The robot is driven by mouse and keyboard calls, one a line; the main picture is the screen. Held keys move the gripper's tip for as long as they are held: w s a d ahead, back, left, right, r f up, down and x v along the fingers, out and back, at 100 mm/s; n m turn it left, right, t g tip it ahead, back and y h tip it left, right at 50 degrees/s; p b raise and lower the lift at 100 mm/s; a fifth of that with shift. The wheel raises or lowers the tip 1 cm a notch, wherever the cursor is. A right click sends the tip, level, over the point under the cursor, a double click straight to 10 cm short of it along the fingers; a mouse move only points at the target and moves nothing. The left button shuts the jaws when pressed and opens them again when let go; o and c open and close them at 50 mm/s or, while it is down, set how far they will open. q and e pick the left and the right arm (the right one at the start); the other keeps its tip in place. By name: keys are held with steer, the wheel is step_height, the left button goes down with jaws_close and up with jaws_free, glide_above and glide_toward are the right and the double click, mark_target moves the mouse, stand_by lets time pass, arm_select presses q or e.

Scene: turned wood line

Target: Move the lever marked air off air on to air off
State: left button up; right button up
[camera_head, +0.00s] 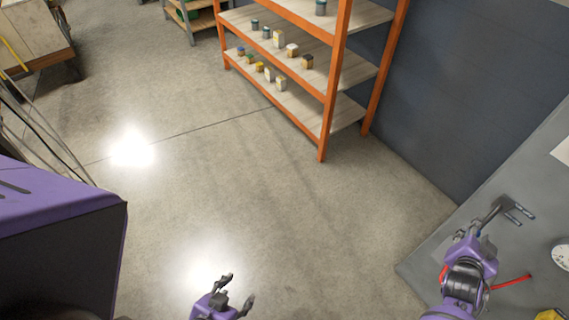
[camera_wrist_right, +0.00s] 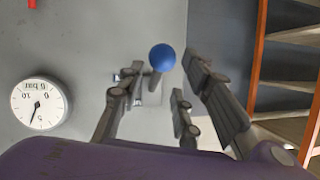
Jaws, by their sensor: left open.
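A lever with a blue ball knob (camera_wrist_right: 162,57) stands out from a grey panel in the right wrist view. No air off or air on lettering is readable, so its set position cannot be told. My right gripper (camera_wrist_right: 160,80) is open, with its fingers apart on either side of the knob; whether they touch it cannot be told. In the head view my right gripper (camera_head: 515,212) is over the grey panel at the right, and the knob is not visible there. My left gripper (camera_head: 232,298) is open and empty above the floor at the bottom.
A round white gauge (camera_wrist_right: 41,104) sits on the panel (camera_wrist_right: 75,50) beside the lever. A red rod (camera_head: 512,282) and a yellow part (camera_head: 550,314) show near my right arm. An orange shelf rack (camera_head: 330,90) holds several small containers. The floor (camera_head: 240,190) in the middle is clear.

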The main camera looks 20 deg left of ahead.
mark_target(485, 223)
steer(key=x, duration=0.6)
steer(key=shift+c, duration=0.5)
jaws_close()
